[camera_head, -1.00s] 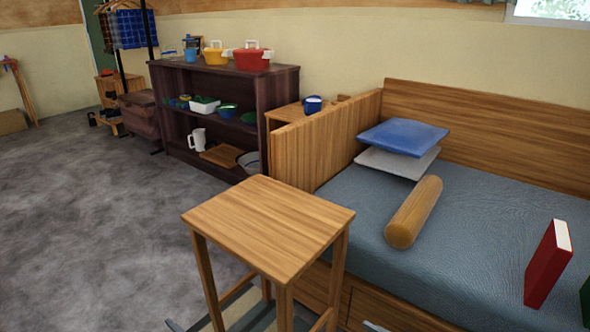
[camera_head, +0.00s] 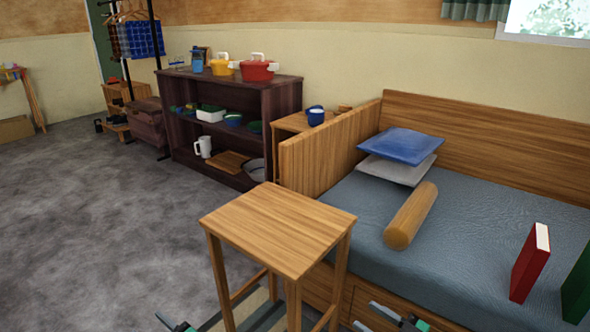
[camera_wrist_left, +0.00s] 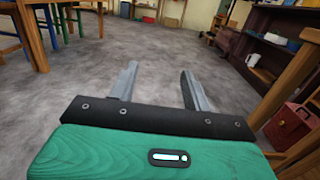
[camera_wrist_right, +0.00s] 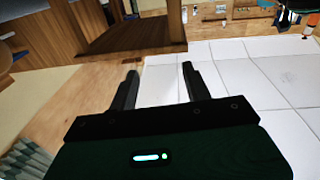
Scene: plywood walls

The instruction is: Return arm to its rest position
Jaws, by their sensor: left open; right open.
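My right gripper (camera_head: 364,316) shows at the bottom edge of the head view, in front of the bed's drawer front, with its fingers apart. In the right wrist view its two fingers (camera_wrist_right: 159,74) are spread with nothing between them. My left gripper (camera_head: 166,321) shows only in part at the bottom edge of the head view, left of the wooden stool (camera_head: 278,228). In the left wrist view its fingers (camera_wrist_left: 158,78) are apart and empty over grey floor. Most of both arms is out of the head view.
The stool stands close in front, between the grippers. A bed (camera_head: 470,235) with pillows, a bolster (camera_head: 411,215) and a red book (camera_head: 530,264) fills the right. A dark shelf (camera_head: 285,100) stands behind. Grey floor (camera_head: 90,220) at left is clear.

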